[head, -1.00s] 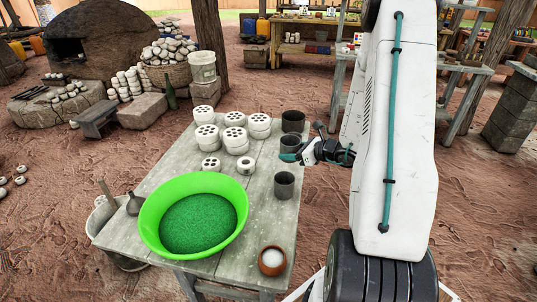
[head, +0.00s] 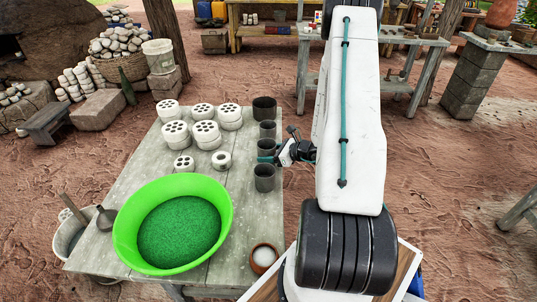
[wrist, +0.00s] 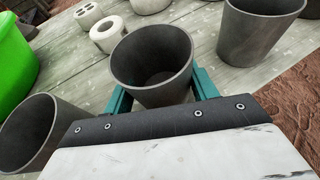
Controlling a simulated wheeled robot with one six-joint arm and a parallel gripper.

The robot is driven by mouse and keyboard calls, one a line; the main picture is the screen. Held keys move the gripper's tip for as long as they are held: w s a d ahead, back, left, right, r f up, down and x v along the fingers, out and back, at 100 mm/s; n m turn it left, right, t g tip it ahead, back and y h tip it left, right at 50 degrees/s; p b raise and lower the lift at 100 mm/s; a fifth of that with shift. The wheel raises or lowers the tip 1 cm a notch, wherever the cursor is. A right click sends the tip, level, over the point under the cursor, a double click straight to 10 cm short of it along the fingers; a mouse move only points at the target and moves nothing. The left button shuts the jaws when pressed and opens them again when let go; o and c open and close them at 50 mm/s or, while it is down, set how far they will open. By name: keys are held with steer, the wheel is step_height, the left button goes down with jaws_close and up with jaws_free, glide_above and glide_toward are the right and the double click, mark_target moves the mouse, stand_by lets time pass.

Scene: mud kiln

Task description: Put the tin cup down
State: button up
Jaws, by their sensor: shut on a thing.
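The tin cup (wrist: 152,65) is a dark grey, open, empty-looking tapered cup. In the wrist view it stands nearly upright between the teal fingers of my gripper (wrist: 160,98), which is shut on it. In the head view the held cup (head: 266,147) is at the right edge of the grey wooden table (head: 245,215), in a row with other dark cups. My gripper (head: 268,158) reaches it from the right. The cup's base is hidden, so I cannot tell whether it touches the tabletop.
Another dark cup (head: 264,179) stands nearer, and a larger one (head: 264,107) farther back. White perforated blocks (head: 206,134) stand left of them. A green basin (head: 125,225) and a small bowl (head: 264,258) are at the front. Bare tabletop lies between the basin and the cups.

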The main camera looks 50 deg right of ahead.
steer(key=shift+f, duration=0.3)
steer(key=o, duration=1)
steer(key=shift+o, duration=0.2)
steer(key=shift+r, duration=0.1)
